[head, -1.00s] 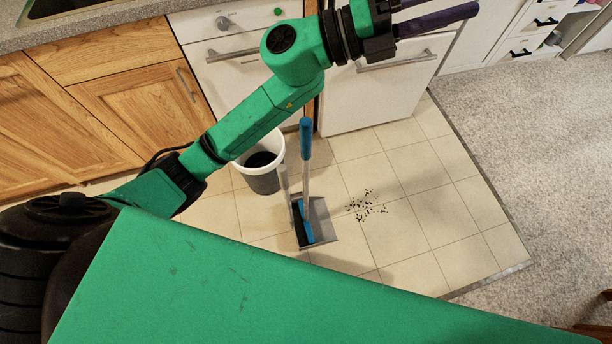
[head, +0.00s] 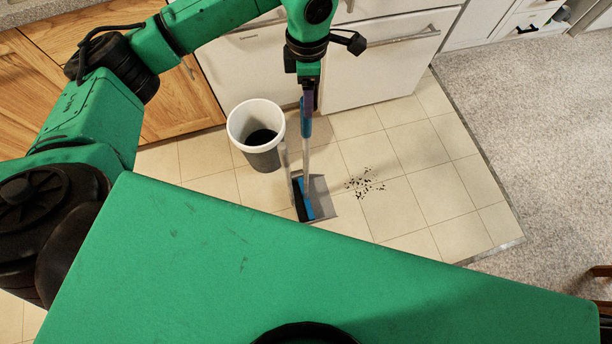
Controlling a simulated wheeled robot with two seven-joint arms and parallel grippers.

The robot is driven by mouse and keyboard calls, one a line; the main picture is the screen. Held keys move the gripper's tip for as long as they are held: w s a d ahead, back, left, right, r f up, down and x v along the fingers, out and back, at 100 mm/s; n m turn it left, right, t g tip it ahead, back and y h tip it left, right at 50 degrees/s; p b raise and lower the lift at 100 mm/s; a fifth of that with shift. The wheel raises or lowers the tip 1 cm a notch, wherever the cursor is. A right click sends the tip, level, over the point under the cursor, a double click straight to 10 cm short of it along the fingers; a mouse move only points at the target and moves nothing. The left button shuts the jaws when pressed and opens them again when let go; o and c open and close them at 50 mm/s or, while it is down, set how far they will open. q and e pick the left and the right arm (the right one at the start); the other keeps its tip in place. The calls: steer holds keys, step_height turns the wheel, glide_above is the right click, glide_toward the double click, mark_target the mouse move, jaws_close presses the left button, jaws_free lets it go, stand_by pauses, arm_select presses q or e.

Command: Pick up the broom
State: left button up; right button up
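The broom (head: 304,160) stands upright on the tiled floor, with a blue handle top, a grey shaft and a blue and black head. Its head rests in or against a grey dustpan (head: 319,204), whose own short handle rises just to the left. My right gripper is not in view.
A white bin (head: 239,125) with dark contents stands left of the broom. Dark crumbs (head: 365,184) lie on the tiles to the right. Wooden cabinets (head: 170,105) and white appliances (head: 385,60) line the back. Open tile and grey carpet (head: 530,120) lie to the right.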

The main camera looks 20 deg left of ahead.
arm_select(q)
step_height(320, 180, down, 5)
steer(key=shift+a+f+p, duration=0.1)
steer(key=shift+p, duration=0.6)
jaws_close()
stand_by(0.8)
